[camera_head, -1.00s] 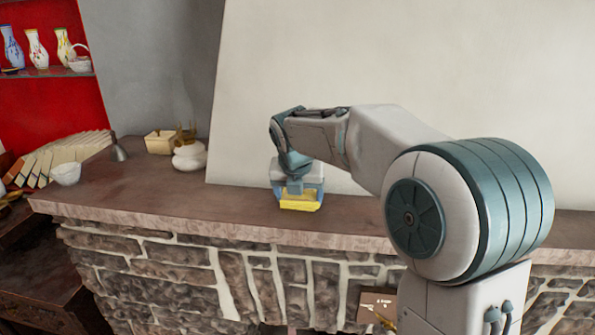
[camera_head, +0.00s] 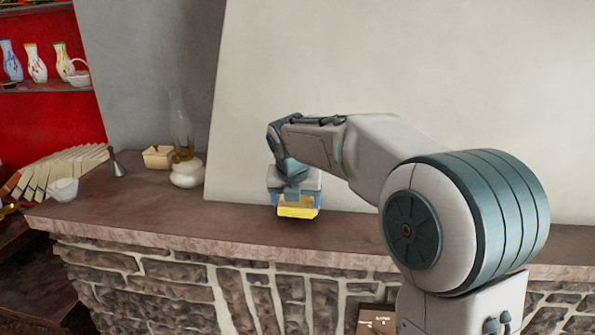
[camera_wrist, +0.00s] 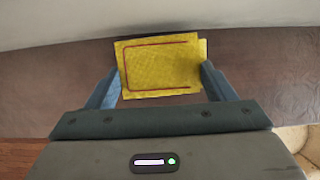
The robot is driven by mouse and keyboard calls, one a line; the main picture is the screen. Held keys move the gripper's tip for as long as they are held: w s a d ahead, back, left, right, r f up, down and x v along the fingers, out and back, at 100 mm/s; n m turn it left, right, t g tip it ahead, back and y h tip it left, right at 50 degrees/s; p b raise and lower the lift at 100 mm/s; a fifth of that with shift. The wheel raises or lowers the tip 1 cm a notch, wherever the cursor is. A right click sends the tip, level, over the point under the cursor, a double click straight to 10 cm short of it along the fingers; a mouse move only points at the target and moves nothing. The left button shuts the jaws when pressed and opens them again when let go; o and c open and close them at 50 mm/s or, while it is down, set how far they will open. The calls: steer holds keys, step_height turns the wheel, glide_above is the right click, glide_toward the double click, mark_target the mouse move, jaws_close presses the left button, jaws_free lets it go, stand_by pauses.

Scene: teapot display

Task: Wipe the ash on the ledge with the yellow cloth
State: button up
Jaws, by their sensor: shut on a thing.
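The yellow cloth (camera_head: 298,208) is between the fingers of my gripper (camera_head: 296,200), low over the brown ledge (camera_head: 150,207). In the wrist view the cloth (camera_wrist: 160,68) is a flat yellow piece with a dark red stitched line, and my gripper (camera_wrist: 160,88) is shut on it from both sides. Behind it is the pale wall. I cannot tell whether the cloth touches the ledge. I see no clear ash on the ledge; part of the ledge at right is hidden by my arm.
A glass oil lamp (camera_head: 186,165), a small cream box (camera_head: 157,157), a grey bell (camera_head: 117,166), a white bowl (camera_head: 63,190) and a row of books (camera_head: 58,170) stand toward the ledge's left end. The ledge between lamp and gripper is clear.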

steer(key=shift+s+d+r+p, duration=0.1)
steer(key=shift+s+r+p, duration=0.1)
steer(key=shift+r, duration=0.2)
steer(key=shift+s+d+r+p, duration=0.1)
steer(key=shift+r+p, duration=0.05)
steer(key=shift+r, duration=0.25)
steer(key=shift+w+d+r+p, duration=0.2)
steer(key=shift+w+r+p, duration=0.05)
steer(key=shift+r+p, duration=0.45)
steer(key=shift+a+r+p, duration=0.1)
steer(key=shift+r+p, duration=1.3)
